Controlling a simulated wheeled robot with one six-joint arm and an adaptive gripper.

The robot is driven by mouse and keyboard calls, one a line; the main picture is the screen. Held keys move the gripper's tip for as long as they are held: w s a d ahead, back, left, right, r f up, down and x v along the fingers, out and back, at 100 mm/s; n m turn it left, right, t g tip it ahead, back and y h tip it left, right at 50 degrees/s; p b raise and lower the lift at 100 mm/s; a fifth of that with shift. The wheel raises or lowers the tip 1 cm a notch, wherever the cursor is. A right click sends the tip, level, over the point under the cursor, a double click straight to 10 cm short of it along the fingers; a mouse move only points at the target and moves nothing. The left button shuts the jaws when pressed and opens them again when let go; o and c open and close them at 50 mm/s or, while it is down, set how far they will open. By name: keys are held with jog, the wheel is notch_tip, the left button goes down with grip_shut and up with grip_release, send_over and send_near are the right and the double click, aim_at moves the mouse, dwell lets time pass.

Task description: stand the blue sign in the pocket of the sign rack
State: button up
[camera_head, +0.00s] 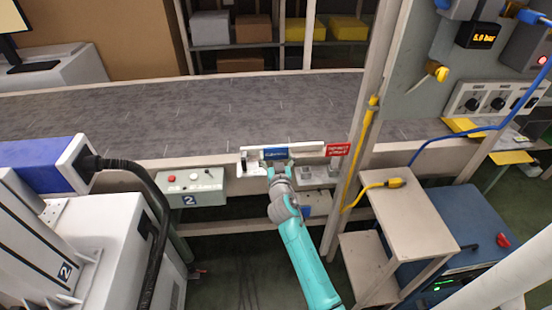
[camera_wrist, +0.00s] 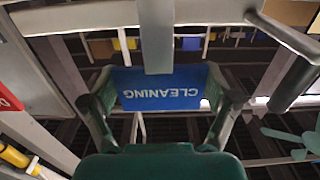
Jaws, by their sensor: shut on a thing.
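The blue sign (camera_head: 274,154) with white lettering is at the conveyor's near edge, in front of the white sign rack (camera_head: 308,149). In the wrist view the blue sign (camera_wrist: 160,92) reads "CLEANING" upside down. My gripper (camera_head: 277,168) is shut on the sign, with one finger at each side of it. The gripper also shows in the wrist view (camera_wrist: 163,100). A pale grey bar (camera_wrist: 156,36) overlaps part of the sign there. I cannot tell whether the sign is seated in the pocket.
A red sign (camera_head: 338,149) stands at the rack's right end. A control box (camera_head: 195,187) marked 2 is to the left. A post with a yellow hose (camera_head: 366,140) and a small stand (camera_head: 410,200) are to the right. The conveyor belt (camera_head: 200,110) is clear.

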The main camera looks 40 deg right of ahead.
notch_tip(320, 180, up, 27)
jog(key=s+d+f, duration=0.3)
jog(key=d+f, duration=0.1)
jog(key=f, duration=0.4)
jog(key=s+d+f, duration=0.3)
jog(key=d+f, duration=0.2)
jog(key=f, duration=0.3)
jog(key=shift+f, duration=0.4)
jog(key=shift+s, duration=0.1)
jog(key=shift+f, duration=0.15)
jog(key=shift+f, duration=2.7)
jog(key=shift+f, duration=2.3)
jog(key=o, duration=1)
jog(key=shift+c, duration=0.2)
